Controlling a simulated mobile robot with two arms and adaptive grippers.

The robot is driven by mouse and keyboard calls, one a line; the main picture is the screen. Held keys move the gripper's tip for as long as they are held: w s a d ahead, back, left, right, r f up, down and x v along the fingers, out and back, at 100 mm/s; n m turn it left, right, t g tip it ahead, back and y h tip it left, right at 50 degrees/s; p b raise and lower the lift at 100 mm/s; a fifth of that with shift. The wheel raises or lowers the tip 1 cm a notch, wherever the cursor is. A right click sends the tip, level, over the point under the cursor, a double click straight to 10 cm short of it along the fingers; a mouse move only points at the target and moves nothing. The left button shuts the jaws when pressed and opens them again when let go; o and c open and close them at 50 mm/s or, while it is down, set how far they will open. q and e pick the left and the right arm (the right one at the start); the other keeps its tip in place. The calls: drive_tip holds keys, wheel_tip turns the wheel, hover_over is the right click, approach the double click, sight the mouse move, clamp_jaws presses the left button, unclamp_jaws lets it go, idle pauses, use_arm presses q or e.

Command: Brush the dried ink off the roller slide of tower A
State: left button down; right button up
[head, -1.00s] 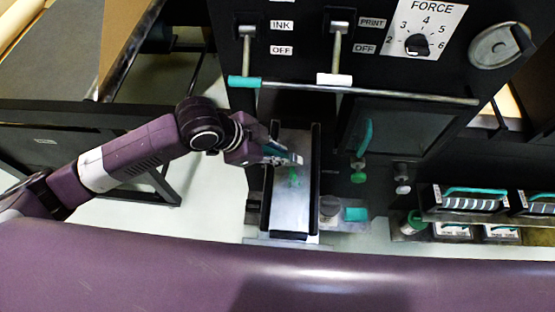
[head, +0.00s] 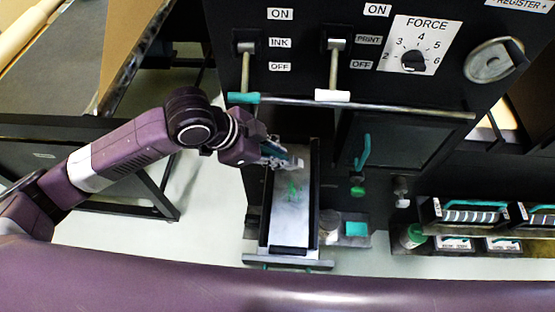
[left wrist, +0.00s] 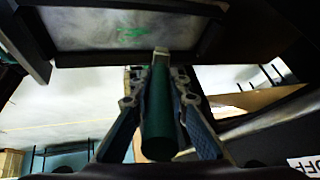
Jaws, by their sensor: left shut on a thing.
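The roller slide (head: 289,222) is a pale metal plate between dark side rails, standing out from the black machine front. A green ink patch (head: 292,189) lies on its upper half; it also shows in the left wrist view (left wrist: 133,33). My left gripper (head: 272,152) is at the slide's upper end and is shut on a brush with a round green handle (left wrist: 159,115). The brush's pale tip is at the plate's edge in the left wrist view; I cannot tell whether it touches. My right gripper is not in view.
Above are the ink lever (head: 243,70), the print lever (head: 334,70), the force dial (head: 413,60) and a horizontal bar (head: 400,108). Right of the slide are a small shelf with a teal block (head: 356,229), green-capped items and racks (head: 475,212). A dark frame stands left.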

use_arm(q)
drive_tip(key=shift+r, duration=0.3)
drive_tip(key=shift+r, duration=1.45)
drive_tip(key=shift+w+a+f+b, duration=0.1)
drive_tip(key=shift+a+f+b, duration=0.15)
drive_tip(key=shift+f, duration=0.25)
drive_tip(key=shift+w+a+f+b, duration=0.1)
drive_tip(key=shift+a+f, duration=0.1)
drive_tip(key=shift+f, duration=0.3)
